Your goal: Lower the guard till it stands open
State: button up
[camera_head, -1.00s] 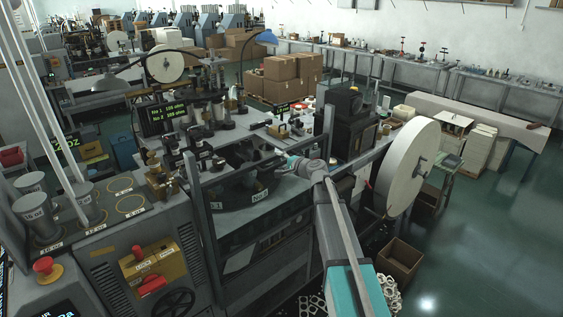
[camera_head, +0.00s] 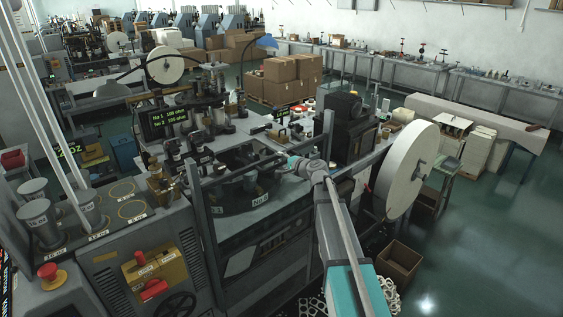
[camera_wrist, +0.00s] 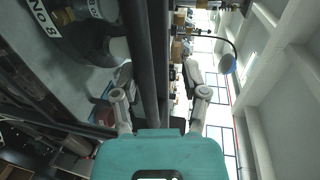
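The guard (camera_head: 222,178) is a dark barred frame at the front of the machine, between two upright posts. Its top rail runs behind the left post to my gripper. My gripper (camera_head: 289,163) is at the right part of this rail, with its tip partly lost against the machine. In the wrist view, a dark bar (camera_wrist: 146,60) runs between the two fingers of my gripper (camera_wrist: 157,75). I cannot tell whether both pads press on it. Behind the guard is a dark round table (camera_head: 240,198) with number labels; a No 8 label (camera_wrist: 43,15) shows in the wrist view.
A control panel with a red switch (camera_head: 153,290) stands at the left front. A large white reel (camera_head: 407,170) stands right of my arm. An open cardboard box (camera_head: 399,261) is on the floor.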

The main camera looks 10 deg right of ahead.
jog(key=p+v, duration=0.3)
jog(key=v, duration=1.2)
jog(key=shift+s, duration=0.4)
dwell(1.4)
jog(key=shift+w+d+f, duration=0.1)
dwell(0.6)
jog(key=shift+w+a+f+b, duration=0.65)
jog(key=shift+w+f+b, duration=0.1)
jog(key=shift+w+b, duration=0.1)
jog(key=b+x, duration=0.2)
jog(key=x, duration=1.1)
jog(key=shift+w+a+b, duration=0.15)
jog(key=shift+w+b, duration=0.2)
jog(key=shift+w, duration=0.05)
grip_shut()
